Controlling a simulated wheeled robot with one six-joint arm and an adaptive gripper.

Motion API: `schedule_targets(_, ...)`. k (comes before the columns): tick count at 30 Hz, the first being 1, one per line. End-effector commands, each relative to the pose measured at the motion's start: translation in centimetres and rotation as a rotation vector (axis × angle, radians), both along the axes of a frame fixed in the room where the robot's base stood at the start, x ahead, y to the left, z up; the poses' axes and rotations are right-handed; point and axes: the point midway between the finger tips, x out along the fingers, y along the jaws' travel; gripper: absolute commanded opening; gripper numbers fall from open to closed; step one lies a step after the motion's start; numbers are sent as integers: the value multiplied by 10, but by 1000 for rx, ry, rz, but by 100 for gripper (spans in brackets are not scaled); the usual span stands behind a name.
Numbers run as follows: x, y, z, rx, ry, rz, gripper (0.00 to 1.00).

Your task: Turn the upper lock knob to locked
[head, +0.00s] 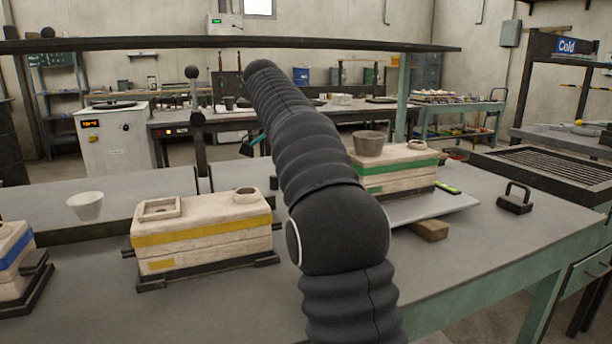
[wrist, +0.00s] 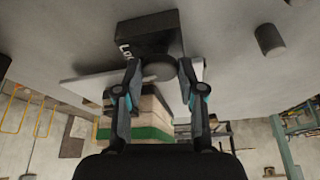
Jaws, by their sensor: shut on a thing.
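In the wrist view, a dark block (wrist: 146,35) carries white lettering, partly cut off, that seems to begin "Loc". A dark rounded knob (wrist: 163,70) sits at the block's lower part. My gripper (wrist: 160,68) has a fingertip on each side of the knob and is shut on it. The knob's pointer and turned position cannot be made out. The lock block and knob cannot be made out in the head view, where my dark ribbed arm crosses the middle.
A green-banded box (head: 395,180) with a grey-brown cup (head: 368,143) stands behind my arm. A black handled weight (head: 515,203) sits at right. A dark overhead bar (head: 150,44) spans the bench.

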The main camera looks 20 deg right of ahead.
Motion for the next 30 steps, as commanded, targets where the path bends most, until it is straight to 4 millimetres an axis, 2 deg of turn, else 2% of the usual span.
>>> schedule_targets(9, 1, 0, -2, 2, 5, -70, 4)
schedule_targets(21, 0, 0, -2, 3, 5, -75, 4)
schedule_targets(22, 0, 0, -2, 3, 6, -75, 44)
schedule_targets(24, 0, 0, -2, 3, 5, -75, 61)
schedule_targets(30, 0, 0, -1, 2, 3, -74, 63)
